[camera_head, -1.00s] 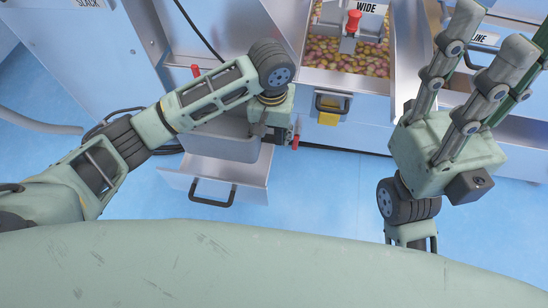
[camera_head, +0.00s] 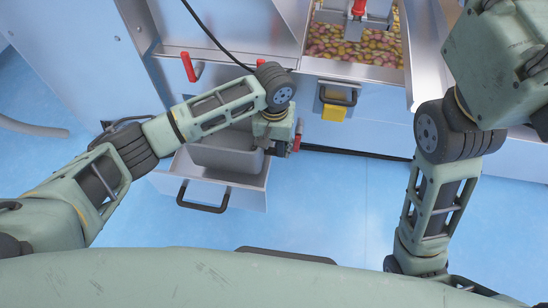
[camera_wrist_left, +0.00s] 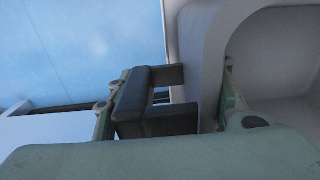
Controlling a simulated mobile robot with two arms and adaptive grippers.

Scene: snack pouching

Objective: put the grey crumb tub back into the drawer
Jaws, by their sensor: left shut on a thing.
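The grey crumb tub (camera_head: 226,157) is within the outline of the open metal drawer (camera_head: 241,198), low between its walls. I cannot tell whether it rests on the drawer's floor. My left gripper (camera_head: 270,143) is at the tub's right end, shut on its wall. In the left wrist view the tub's pale grey wall (camera_wrist_left: 205,60) passes between the gripper's fingers (camera_wrist_left: 190,100), and its hollow inside opens to the right. My right gripper (camera_head: 502,62) is raised at the upper right; its fingers are mostly outside the view.
The drawer has a dark handle (camera_head: 203,197) in front. Above are red knobs (camera_head: 188,66) and a hopper of coloured snacks (camera_head: 350,45). A yellow latch (camera_head: 334,111) sits on the machine front. The blue floor (camera_head: 330,195) is clear right of the drawer.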

